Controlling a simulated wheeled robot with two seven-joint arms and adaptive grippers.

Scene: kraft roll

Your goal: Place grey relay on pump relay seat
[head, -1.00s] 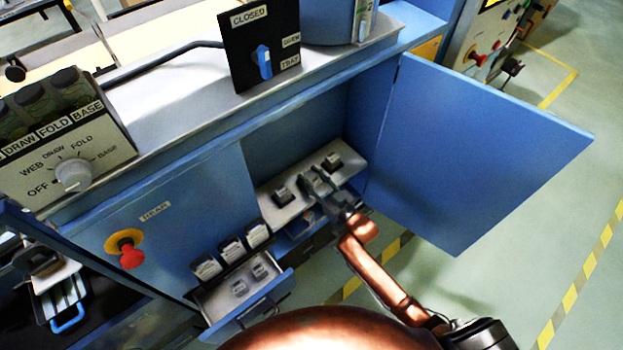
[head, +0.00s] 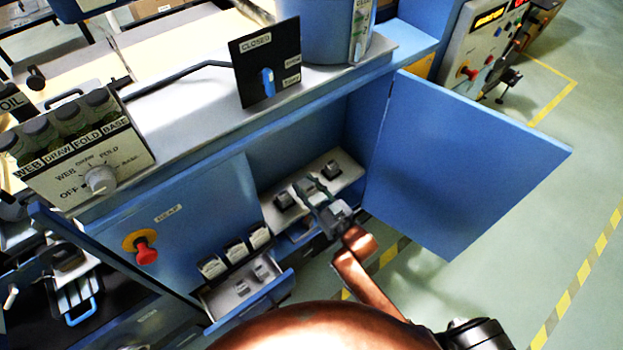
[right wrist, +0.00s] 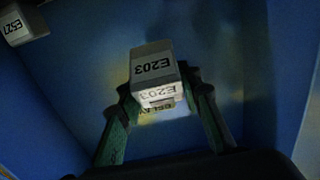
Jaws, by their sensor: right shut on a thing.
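My right gripper (head: 318,199) reaches into the open blue cabinet, over the middle of a pale relay shelf (head: 349,179). It is shut on a grey relay (right wrist: 153,72) marked E203, which sits between both fingers in the right wrist view. A label (right wrist: 155,109) ending in "RELAY" shows just below the relay, mostly covered by it. The seat is hidden behind the relay and fingers, and I cannot tell whether the relay touches it. My left gripper is not in view.
Dark relays stand left (head: 285,200) and right (head: 332,168) of my gripper on the shelf. A relay marked E527 (right wrist: 22,22) shows in the wrist view. The open door (head: 470,165) bounds the right. A pulled-out drawer (head: 262,305) is below left.

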